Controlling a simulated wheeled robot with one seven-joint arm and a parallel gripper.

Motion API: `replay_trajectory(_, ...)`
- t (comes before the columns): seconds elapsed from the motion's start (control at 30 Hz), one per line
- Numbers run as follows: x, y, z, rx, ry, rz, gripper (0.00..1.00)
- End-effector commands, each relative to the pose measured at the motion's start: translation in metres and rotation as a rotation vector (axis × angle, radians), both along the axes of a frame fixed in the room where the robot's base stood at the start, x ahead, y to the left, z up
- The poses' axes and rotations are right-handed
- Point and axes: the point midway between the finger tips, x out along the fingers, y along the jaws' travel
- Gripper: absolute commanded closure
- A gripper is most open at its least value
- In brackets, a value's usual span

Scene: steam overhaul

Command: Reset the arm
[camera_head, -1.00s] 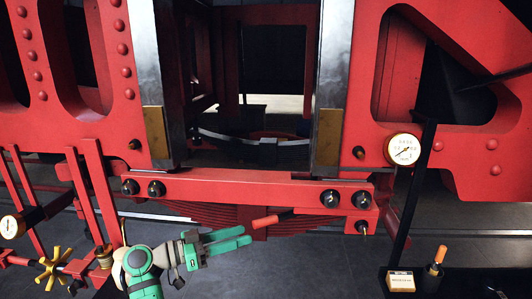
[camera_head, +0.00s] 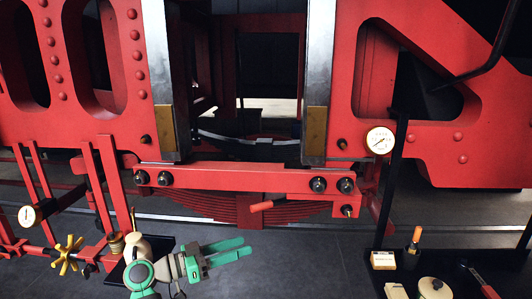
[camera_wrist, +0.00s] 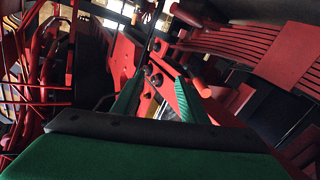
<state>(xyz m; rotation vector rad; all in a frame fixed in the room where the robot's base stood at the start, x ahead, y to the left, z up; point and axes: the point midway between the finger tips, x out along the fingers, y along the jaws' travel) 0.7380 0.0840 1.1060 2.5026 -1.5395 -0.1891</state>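My gripper (camera_head: 247,246) has green fingers and reaches in from the lower left in the head view, pointing right. Its two fingers (camera_wrist: 160,77) stand apart in the wrist view, with nothing held between them. A short red handle (camera_head: 268,205) sticks out in front of the red leaf spring (camera_head: 225,206), above and right of my fingertips and apart from them. In the wrist view the handle (camera_wrist: 201,88) shows just right of the right finger. My arm's lower part is cut off by the bottom edge of the head view.
A red frame beam (camera_head: 240,177) with dark bolts spans above the spring. A gauge (camera_head: 380,140) sits at right, another gauge (camera_head: 29,215) at left by a yellow valve wheel (camera_head: 67,254). A dark tray (camera_head: 455,262) with small items stands lower right. Grey floor (camera_head: 310,265) lies clear between.

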Motion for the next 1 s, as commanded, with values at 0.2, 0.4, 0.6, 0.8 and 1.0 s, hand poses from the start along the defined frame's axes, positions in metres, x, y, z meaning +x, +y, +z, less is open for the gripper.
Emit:
replay_trajectory(0.2, 0.003, -0.009, -0.037, -0.018, 0.060, 0.066, 0.61)
replay_trajectory(0.4, 0.004, -0.023, -0.084, -0.036, 0.132, 0.146, 0.61)
replay_trajectory(0.6, -0.006, -0.041, -0.157, -0.052, 0.239, 0.281, 0.61)
replay_trajectory(0.8, -0.033, -0.063, -0.238, -0.052, 0.345, 0.436, 0.61)
replay_trajectory(1.0, -0.077, -0.078, -0.306, -0.032, 0.425, 0.587, 0.61)
